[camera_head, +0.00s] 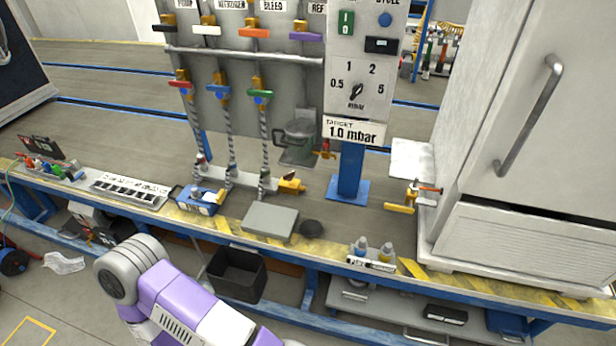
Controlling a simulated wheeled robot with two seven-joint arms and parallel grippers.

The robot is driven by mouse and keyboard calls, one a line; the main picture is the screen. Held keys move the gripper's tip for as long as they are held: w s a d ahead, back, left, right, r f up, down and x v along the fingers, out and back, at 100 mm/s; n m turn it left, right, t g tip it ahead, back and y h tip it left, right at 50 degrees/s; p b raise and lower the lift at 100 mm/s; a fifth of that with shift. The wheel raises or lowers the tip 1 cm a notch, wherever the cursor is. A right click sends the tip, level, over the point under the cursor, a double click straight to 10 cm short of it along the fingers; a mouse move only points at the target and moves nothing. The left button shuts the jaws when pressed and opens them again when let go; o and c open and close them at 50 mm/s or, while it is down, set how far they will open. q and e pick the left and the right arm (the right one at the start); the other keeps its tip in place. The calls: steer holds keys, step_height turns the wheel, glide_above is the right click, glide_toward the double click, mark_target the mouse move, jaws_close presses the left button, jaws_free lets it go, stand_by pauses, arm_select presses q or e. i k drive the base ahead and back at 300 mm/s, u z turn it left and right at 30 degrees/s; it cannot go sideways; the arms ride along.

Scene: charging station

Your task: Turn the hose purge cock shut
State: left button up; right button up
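No part in view is labelled as the hose purge cock, and I cannot tell which valve it is. Another yellow valve (412,196) with an orange handle stands beside the white cabinet. A small red-handled valve (326,149) is by the grey-green canister. Three hoses hang from red (181,85), blue (218,92) and green (260,94) handled valves on the panel. A purple and white arm link of mine shows at the bottom; neither gripper is in view.
The panel's dial (356,92) is above a "1.0 mbar" sign (354,131). On the bench are a grey box (270,220), a dark round puck (311,228), small bottles (373,250) and a blue tray (198,200). The white cabinet (530,130) blocks the right side.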

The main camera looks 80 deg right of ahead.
mark_target(287, 177)
steer(key=z, duration=2.05)
steer(key=i, duration=1)
